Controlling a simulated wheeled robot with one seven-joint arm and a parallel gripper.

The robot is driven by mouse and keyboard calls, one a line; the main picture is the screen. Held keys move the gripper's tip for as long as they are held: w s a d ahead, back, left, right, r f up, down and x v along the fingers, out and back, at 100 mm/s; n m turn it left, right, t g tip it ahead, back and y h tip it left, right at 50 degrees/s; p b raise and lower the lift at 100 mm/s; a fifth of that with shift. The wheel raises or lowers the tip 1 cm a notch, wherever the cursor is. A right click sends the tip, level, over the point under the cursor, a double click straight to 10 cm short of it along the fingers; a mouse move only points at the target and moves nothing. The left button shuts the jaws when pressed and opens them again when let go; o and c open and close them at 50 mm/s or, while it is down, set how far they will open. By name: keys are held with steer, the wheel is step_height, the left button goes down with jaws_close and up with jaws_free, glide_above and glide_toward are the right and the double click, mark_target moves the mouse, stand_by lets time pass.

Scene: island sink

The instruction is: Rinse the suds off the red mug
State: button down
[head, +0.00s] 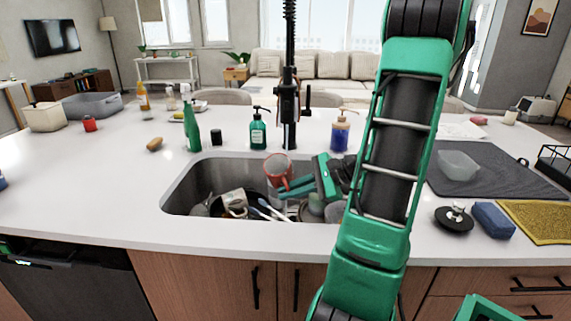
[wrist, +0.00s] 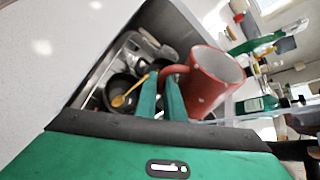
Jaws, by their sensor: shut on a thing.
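The red mug (head: 277,168) is held over the sink (head: 183,191), just below and in front of the black faucet (head: 290,102). My gripper (head: 288,190) is shut on its handle, coming from the right. In the wrist view the red mug (wrist: 207,88) is tilted and its pale inside shows. The fingers of my gripper (wrist: 160,98) close around the handle on the mug's left side.
Dishes and utensils crowd the sink below, including a dark pan with a yellow spoon (wrist: 128,93). A teal soap bottle (head: 258,132) and a blue bottle (head: 339,134) flank the faucet. A green spray bottle (head: 191,127) stands left. The front left counter is clear.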

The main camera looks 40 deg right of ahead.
stand_by(0.3)
steer(key=s+a+r, duration=0.1)
steer(key=a+r, duration=0.3)
steer(key=shift+s+a, duration=0.35)
steer(key=shift+s, duration=0.05)
stand_by(0.4)
steer(key=shift+s, duration=0.1)
stand_by(0.5)
